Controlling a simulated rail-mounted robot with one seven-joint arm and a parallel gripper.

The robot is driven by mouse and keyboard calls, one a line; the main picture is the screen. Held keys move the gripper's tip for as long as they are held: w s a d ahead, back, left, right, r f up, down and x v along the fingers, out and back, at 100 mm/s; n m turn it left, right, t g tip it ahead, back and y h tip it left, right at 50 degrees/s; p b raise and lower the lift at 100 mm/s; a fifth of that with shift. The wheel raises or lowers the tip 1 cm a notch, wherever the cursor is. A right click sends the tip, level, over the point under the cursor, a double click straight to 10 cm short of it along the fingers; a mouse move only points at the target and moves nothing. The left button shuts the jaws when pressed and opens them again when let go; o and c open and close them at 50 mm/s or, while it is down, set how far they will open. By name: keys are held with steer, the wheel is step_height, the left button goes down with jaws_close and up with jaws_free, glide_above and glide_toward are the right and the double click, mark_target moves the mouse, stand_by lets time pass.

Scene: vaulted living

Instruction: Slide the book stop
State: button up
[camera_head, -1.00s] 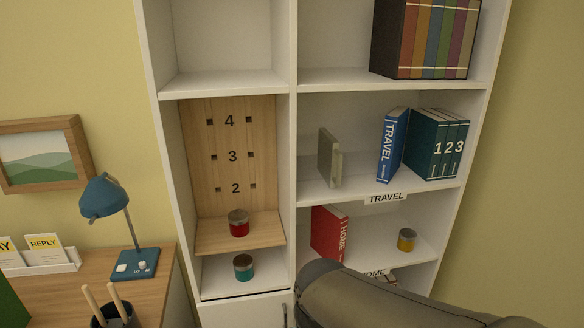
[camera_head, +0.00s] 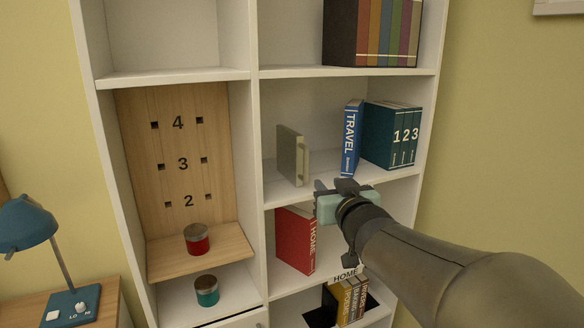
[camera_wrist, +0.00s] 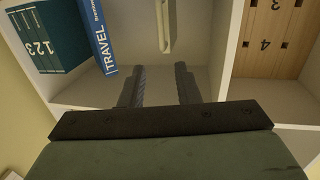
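The book stop (camera_head: 291,156) is a grey-green upright plate with a bar handle on its right face. It stands on the travel shelf (camera_head: 275,190), left of a blue TRAVEL book (camera_head: 351,138), which leans slightly beside the teal volumes 1, 2, 3 (camera_head: 391,134). My gripper (camera_head: 328,189) is in front of the shelf edge, below and right of the book stop, and not touching it. In the wrist view, which looks upside down, my two fingers (camera_wrist: 160,88) are spread with nothing between them. The book stop's handle (camera_wrist: 165,28) shows beyond the fingertips.
A wooden panel with 2, 3, 4 and peg holes (camera_head: 180,150) is at left, with a red jar (camera_head: 197,239) and teal jar (camera_head: 207,290). A dividing upright (camera_head: 255,200) separates the bays.

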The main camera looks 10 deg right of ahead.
mark_target(307, 157)
steer(key=w, duration=0.5)
steer(key=w+a+p, duration=0.1)
steer(key=w, duration=1.1)
steer(key=shift+w+a+r, duration=0.2)
steer(key=shift+a+r, duration=0.15)
jaws_close()
